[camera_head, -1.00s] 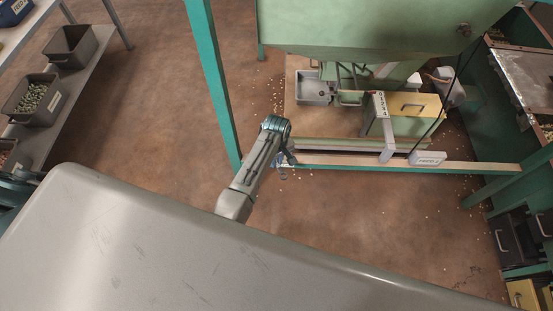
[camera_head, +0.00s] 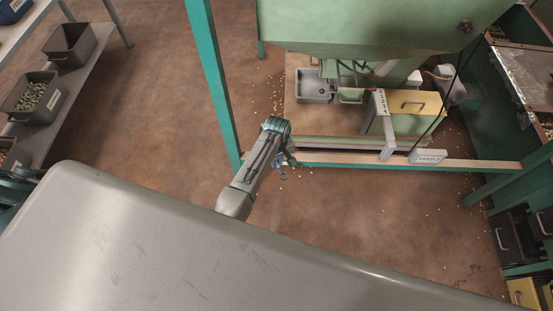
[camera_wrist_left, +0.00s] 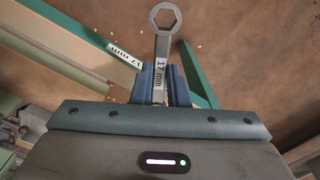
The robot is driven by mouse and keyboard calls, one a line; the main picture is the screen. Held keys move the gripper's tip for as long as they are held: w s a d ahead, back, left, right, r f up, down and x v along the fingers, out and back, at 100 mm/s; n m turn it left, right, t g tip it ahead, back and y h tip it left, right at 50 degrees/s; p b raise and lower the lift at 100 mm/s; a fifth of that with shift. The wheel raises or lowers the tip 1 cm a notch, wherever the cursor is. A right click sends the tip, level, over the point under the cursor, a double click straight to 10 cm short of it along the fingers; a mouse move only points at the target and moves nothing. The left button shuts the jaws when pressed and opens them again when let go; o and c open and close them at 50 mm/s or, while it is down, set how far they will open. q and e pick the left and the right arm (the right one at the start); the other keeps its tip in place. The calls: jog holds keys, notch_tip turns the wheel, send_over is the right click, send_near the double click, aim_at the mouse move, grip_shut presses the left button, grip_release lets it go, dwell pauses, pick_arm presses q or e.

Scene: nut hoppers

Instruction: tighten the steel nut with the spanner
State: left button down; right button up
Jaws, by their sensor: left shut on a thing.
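My left gripper (camera_head: 285,160) is beside the left end of the machine's front rail in the head view. In the left wrist view its blue fingers (camera_wrist_left: 160,88) are shut on a grey steel spanner (camera_wrist_left: 161,52). The spanner bears a "17 mm" label, and its ring end points away from the gripper over the brown floor. The ring end (camera_head: 283,177) shows small below the gripper in the head view. I cannot make out the steel nut in either view. My right gripper is not in view.
A green hopper machine (camera_head: 350,30) stands on teal posts, with a pale front rail (camera_head: 470,164). A grey tray (camera_head: 313,88) and a yellow-topped box (camera_head: 412,103) are beneath. Shelved bins (camera_head: 33,97) stand at left.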

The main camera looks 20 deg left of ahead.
pick_arm(q)
jog(key=shift+f+p, duration=0.4)
dwell(1.1)
jog(key=shift+f, duration=0.55)
dwell(0.9)
dwell(0.5)
